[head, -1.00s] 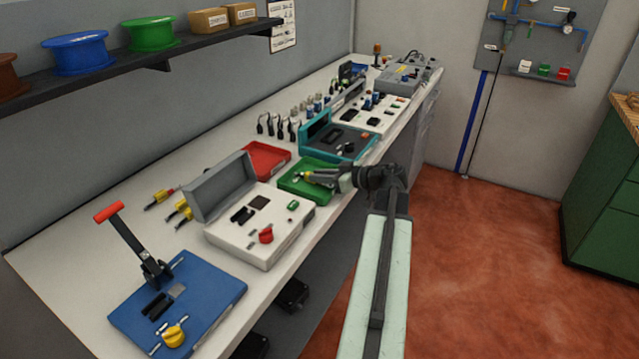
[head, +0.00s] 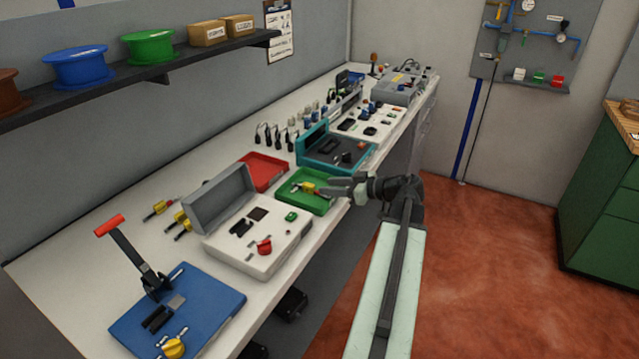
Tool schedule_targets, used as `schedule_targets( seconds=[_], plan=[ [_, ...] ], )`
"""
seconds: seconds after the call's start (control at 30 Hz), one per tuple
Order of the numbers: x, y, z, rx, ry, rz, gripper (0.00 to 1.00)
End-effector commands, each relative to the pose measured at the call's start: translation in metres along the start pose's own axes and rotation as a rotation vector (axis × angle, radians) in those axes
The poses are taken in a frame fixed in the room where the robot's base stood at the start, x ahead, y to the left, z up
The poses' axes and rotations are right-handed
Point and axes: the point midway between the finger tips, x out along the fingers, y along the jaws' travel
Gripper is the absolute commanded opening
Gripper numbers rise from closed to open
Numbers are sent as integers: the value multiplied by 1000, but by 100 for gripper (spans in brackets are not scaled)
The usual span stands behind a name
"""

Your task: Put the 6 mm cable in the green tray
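The green tray (head: 291,201) lies on the bench between the red tray and the front edge. A short cable piece with yellow and red parts (head: 307,187) lies inside it; its 6 mm size cannot be read. My gripper (head: 326,188) is at the tray's right side, just right of the cable. Its two grey fingers look spread, with nothing held between them. Similar yellow-ended cables (head: 157,208) lie on the bench further left, behind the grey lidded box.
The grey box with its lid up (head: 262,240) stands left of the green tray, and a teal open case (head: 338,150) behind it. The red tray (head: 262,171) is close by. A blue lever press (head: 178,307) is at the front left. The floor at right is clear.

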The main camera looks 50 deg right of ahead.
Motion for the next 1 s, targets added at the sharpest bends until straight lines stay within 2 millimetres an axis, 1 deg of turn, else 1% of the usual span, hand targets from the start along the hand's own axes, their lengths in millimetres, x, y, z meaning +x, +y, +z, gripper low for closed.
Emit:
schedule_targets(
  seconds=[0.03,0.1,0.2,0.3,0.43,1.0],
  plan=[
    [-15,0,-4,2,0,3,37],
    [-32,0,-4,2,0,3,37],
    [-50,0,-3,1,0,1,37],
    [-62,0,-2,1,0,1,37],
    [-67,0,0,0,0,-2,37],
    [-66,-1,0,0,0,-2,37]
  ],
)
